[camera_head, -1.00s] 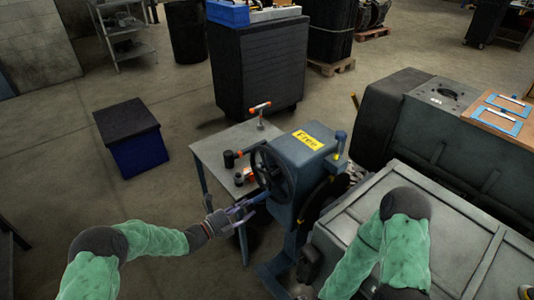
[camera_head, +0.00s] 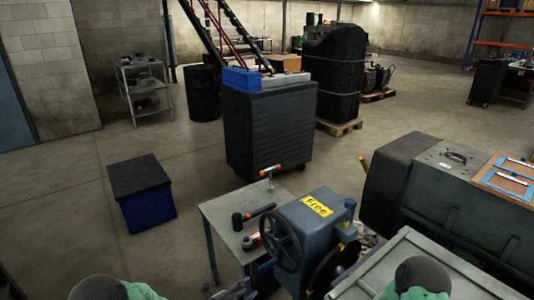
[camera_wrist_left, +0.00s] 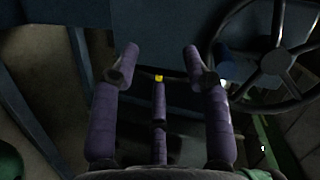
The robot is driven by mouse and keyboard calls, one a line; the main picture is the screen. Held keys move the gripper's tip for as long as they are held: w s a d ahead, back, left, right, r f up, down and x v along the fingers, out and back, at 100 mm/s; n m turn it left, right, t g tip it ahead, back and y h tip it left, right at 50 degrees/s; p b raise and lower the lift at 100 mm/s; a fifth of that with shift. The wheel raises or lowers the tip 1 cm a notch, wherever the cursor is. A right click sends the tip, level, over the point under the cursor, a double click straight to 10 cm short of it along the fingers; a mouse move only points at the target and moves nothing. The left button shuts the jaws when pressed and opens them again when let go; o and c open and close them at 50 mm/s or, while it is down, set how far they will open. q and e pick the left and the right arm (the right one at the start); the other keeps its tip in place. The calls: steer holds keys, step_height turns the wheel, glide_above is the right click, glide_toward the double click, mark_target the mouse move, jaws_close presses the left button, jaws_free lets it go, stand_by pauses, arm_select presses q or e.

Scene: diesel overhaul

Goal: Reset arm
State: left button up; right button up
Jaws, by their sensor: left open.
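My left gripper (camera_wrist_left: 160,60) is open in the left wrist view, with its purple fingers spread and nothing between the tips. In the head view it (camera_head: 238,289) shows only partly at the bottom edge, left of the blue-grey machine (camera_head: 318,226) with a yellow "Free" label. The machine's dark handwheel (camera_head: 277,243) also stands to the right of my left fingers in the wrist view (camera_wrist_left: 276,62). Whether the fingers touch the machine cannot be told. My right arm shows only as a dark and green joint at the bottom right; its gripper is out of view.
A large grey casing (camera_head: 420,272) is at the right. A dark blue box (camera_head: 146,195) stands on open floor at the left.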

arm_select(q)
steer(key=s+a+f+n+g+y+p, duration=0.1)
steer(key=s+f+n+g+y+p, duration=0.15)
steer(key=s+f+n, duration=0.35)
steer(key=s+a+f+n+g+y+p, duration=0.1)
steer(key=s+f+n+g+y, duration=0.15)
steer(key=s+n, duration=0.55)
steer(key=s+f+n+g+p, duration=0.1)
steer(key=s+n+g, duration=0.4)
steer(key=s+n, duration=0.4)
steer(key=s, duration=0.7)
steer(key=shift+a+f+g+y, duration=0.15)
steer(key=shift+f+g+y, duration=0.2)
steer(key=shift+g+y, duration=0.05)
